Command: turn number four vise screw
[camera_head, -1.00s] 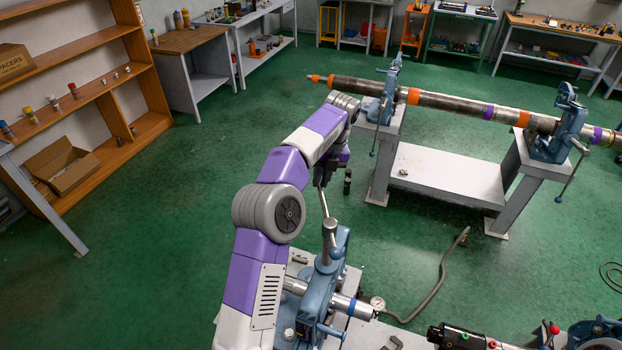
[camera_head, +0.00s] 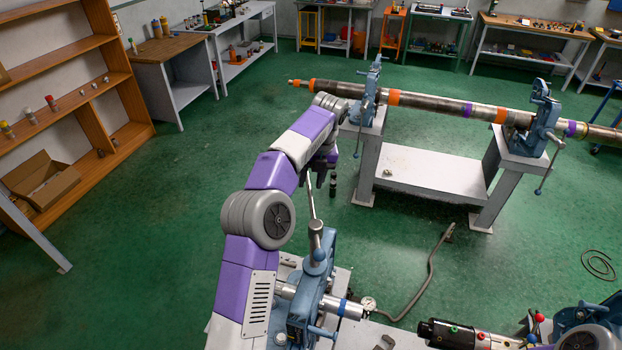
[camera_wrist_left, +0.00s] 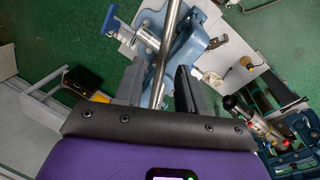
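A blue vise (camera_head: 309,290) stands on a bench at the bottom middle of the head view, clamped on a silver pipe (camera_head: 346,308). Its screw has a steel handle bar (camera_head: 311,200) that slants up to my left gripper (camera_head: 326,160). In the left wrist view the fingers of this gripper (camera_wrist_left: 160,88) are open. The bar (camera_wrist_left: 166,45) runs between them, with gaps visible at its sides. No vise number is legible. My right gripper is not in view.
Two more blue vises (camera_head: 371,88) (camera_head: 541,118) hold a long pipe (camera_head: 445,103) on a grey stand beyond. A dark cylinder with buttons (camera_head: 452,334) is at the lower right. Green floor (camera_head: 150,240) is free at left.

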